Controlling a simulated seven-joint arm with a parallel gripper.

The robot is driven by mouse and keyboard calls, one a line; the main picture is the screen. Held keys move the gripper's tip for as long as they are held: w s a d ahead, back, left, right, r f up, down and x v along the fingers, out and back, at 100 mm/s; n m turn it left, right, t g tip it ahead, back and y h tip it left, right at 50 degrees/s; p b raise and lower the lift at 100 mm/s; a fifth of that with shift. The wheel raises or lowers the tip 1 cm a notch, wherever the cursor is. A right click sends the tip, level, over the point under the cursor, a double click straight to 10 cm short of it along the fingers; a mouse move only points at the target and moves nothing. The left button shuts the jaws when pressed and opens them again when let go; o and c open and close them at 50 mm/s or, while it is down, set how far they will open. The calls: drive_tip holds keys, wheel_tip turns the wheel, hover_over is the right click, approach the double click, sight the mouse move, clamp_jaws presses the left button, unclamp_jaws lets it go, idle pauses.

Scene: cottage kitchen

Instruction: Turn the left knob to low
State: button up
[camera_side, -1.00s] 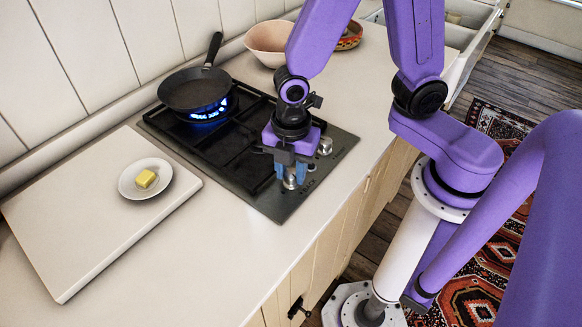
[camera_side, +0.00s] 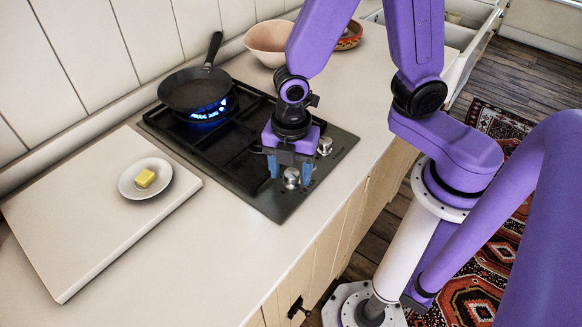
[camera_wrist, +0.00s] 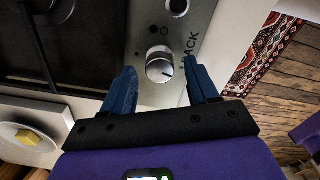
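The left knob (camera_side: 291,177) is a round silver dial on the front strip of the black hob, the nearer of two knobs in the side view. In the wrist view the knob (camera_wrist: 159,66) has a dark pointer mark on its face, toward the lower right. My gripper (camera_side: 290,178) is at the knob with its blue fingers spread. In the wrist view the fingers of my gripper (camera_wrist: 161,80) stand apart on either side of the knob, with visible gaps. The second knob (camera_side: 325,146) sits farther right along the strip.
A black frying pan (camera_side: 195,90) stands on the back burner over a blue flame (camera_side: 211,112). A white board (camera_side: 75,240) holds a plate (camera_side: 130,189) with butter (camera_side: 145,178). A pink bowl (camera_side: 268,43) stands behind. The counter front (camera_side: 245,265) is clear.

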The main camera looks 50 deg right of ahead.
sight(292, 174)
drive_tip(key=shift+r, duration=0.15)
wheel_tip(292, 174, up, 17)
idle(0.6)
drive_tip(key=shift+d, duration=0.1)
drive_tip(key=s+d+f+m, duration=0.6)
drive_tip(key=s+d+m, duration=0.3)
drive_tip(key=s, duration=0.2)
drive_tip(key=shift+s+d+f+m, duration=0.25)
drive_tip(key=shift+s+d+m, duration=0.1)
drive_tip(key=shift+d+m, duration=0.05)
